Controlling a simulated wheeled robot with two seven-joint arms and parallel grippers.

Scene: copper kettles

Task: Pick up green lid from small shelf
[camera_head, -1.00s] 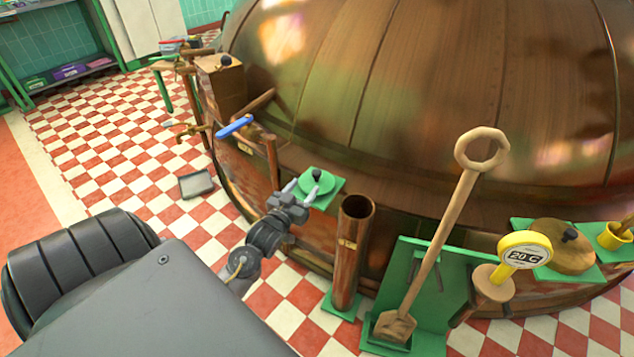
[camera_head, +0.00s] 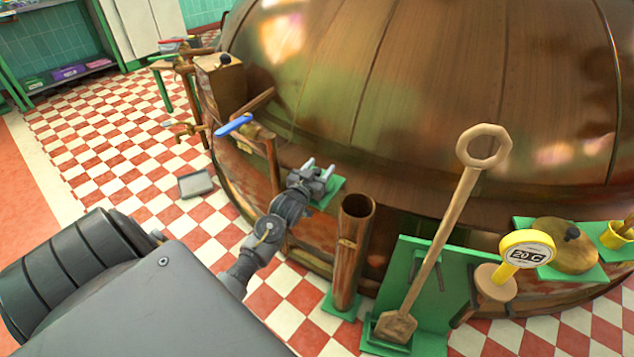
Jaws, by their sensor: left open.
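The small green shelf (camera_head: 334,187) is fixed to the side of the large copper kettle, left of the upright copper tube. The green lid with its black knob, which sat on this shelf a second ago, is now hidden behind my left gripper. My left gripper (camera_head: 320,165) is over the shelf with its two pale fingertips apart, so it is open. I cannot tell whether the fingers are around the knob or touching it. My right gripper is not in view.
The copper kettle (camera_head: 430,80) fills the back. An open copper tube (camera_head: 352,240) stands close right of the shelf. A wooden paddle (camera_head: 440,240) leans on a green stand further right. A blue-handled valve (camera_head: 234,125) juts out at the left.

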